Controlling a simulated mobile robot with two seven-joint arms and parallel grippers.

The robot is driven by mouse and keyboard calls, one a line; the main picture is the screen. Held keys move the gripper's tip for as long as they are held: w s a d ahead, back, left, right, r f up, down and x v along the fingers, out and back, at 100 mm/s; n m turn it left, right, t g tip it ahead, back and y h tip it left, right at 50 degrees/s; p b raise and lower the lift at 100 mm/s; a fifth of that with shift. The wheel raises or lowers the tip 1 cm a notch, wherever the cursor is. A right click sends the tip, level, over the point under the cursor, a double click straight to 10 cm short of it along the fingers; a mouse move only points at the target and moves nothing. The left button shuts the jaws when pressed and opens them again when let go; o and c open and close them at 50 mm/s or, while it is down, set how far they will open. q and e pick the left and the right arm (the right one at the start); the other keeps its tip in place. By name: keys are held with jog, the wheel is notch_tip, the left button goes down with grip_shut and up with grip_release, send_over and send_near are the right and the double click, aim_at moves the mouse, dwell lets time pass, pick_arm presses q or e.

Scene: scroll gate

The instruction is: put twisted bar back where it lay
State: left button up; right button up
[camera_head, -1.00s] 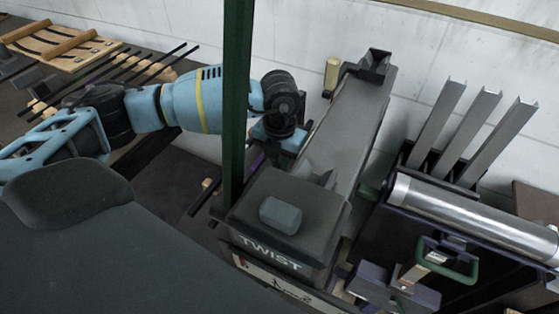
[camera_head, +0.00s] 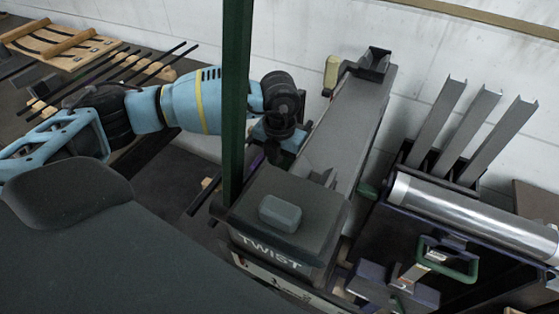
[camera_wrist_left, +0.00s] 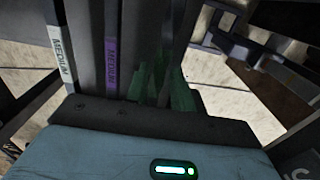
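My left arm comes in from the left in the head view, and its wrist ends behind the TWIST machine (camera_head: 290,215). My left gripper's body (camera_head: 278,134) is partly hidden by the machine, and its fingertips do not show there. In the left wrist view the pale blue gripper housing (camera_wrist_left: 110,150) fills the bottom. Dark shapes and green parts (camera_wrist_left: 165,85) stand beyond it; I cannot tell whether the fingers hold anything. I cannot make out a twisted bar for certain. Several dark bars (camera_head: 125,66) lie across a wooden rack at the upper left. My right gripper is not in view.
A green post (camera_head: 236,100) stands in front of my left arm. A long grey trough (camera_head: 350,125) runs back from the machine. Upright metal channels (camera_head: 470,135) and a shiny cylinder (camera_head: 470,215) are at the right. Labelled strips (camera_wrist_left: 62,55) stand close in the left wrist view.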

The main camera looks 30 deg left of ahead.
pick_arm(q)
jog(key=shift+o, duration=1.2)
jog(key=shift+f, duration=0.1)
jog(key=shift+r, duration=4)
jog(key=shift+s+f, duration=0.1)
